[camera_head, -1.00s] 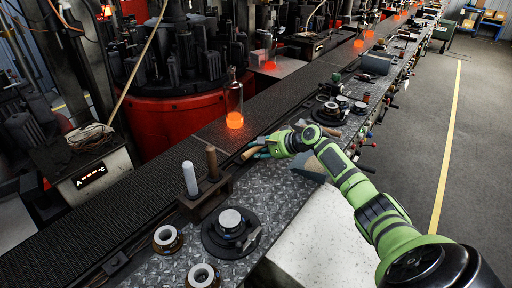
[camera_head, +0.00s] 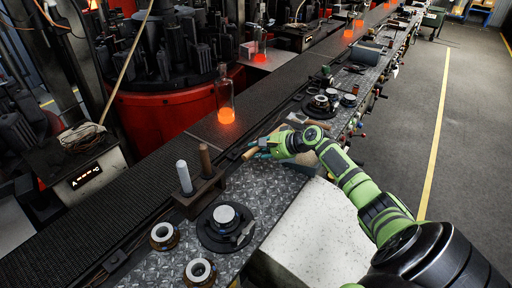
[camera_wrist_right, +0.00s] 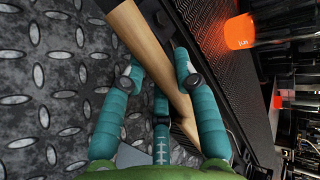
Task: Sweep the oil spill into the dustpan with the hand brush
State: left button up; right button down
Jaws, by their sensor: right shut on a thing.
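My right gripper (camera_head: 262,150) reaches in from the right, low over the near side of the metal bench (camera_head: 265,190). Its teal fingers are shut on a wooden handle, which shows in the right wrist view (camera_wrist_right: 150,45), slanting between the fingers. The handle looks like that of the hand brush; no bristles can be made out. A small grey-blue flat patch (camera_wrist_right: 132,155) shows below the fingers, and I cannot tell what it is. I cannot make out the dustpan or the oil spill. My left gripper is not in view.
A glowing bottle (camera_head: 225,95) stands on the dark conveyor (camera_head: 130,180) beyond the gripper. A holder with two upright rods (camera_head: 200,190) and round mould parts (camera_head: 225,220) stand on the bench left of it. More parts (camera_head: 320,103) lie farther along. The floor at right is clear.

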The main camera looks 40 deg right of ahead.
jog(key=shift+s+d+r+p, duration=0.15)
jog(key=shift+s+p, duration=0.3)
jog(key=shift+s, duration=0.25)
jog(key=shift+s+d+f+p, duration=0.1)
jog(key=shift+s+p, duration=0.3)
jog(key=shift+s, duration=0.25)
jog(key=shift+r+p, duration=1.75)
jog(key=shift+r, duration=0.1)
jog(key=shift+w, duration=0.1)
notch_tip(320, 180, up, 5)
jog(key=p, duration=0.4)
jog(key=shift+p, duration=0.4)
